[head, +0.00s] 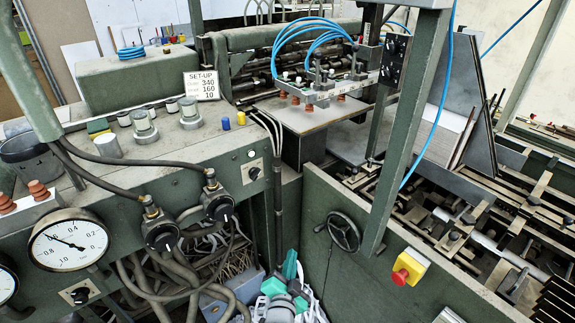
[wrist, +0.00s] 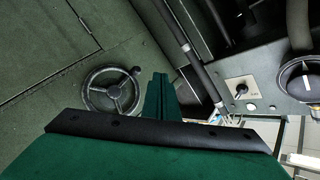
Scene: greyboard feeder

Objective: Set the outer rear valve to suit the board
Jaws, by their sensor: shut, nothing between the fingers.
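Two black round valves with hoses are on the green machine front, a nearer one (head: 162,236) and a farther one (head: 218,205). The bar over the board has several small coloured knobs (head: 297,79). I cannot tell which is the outer rear valve. A pale board (head: 305,113) lies under the bar. A set-up card (head: 201,85) shows 340, 160 and 10. My gripper (head: 291,268) is low in front of the machine, with green fingers; the fingers (wrist: 160,88) are shut and empty in the wrist view, apart from the dial (wrist: 300,76) at right.
A black handwheel (head: 344,231) is on the green side panel and shows beside my fingers (wrist: 112,90). A red stop button (head: 402,276), a lever switch (head: 254,172) and a white gauge (head: 68,240) are nearby. A slanted green post (head: 405,125) and loose hoses stand in the way.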

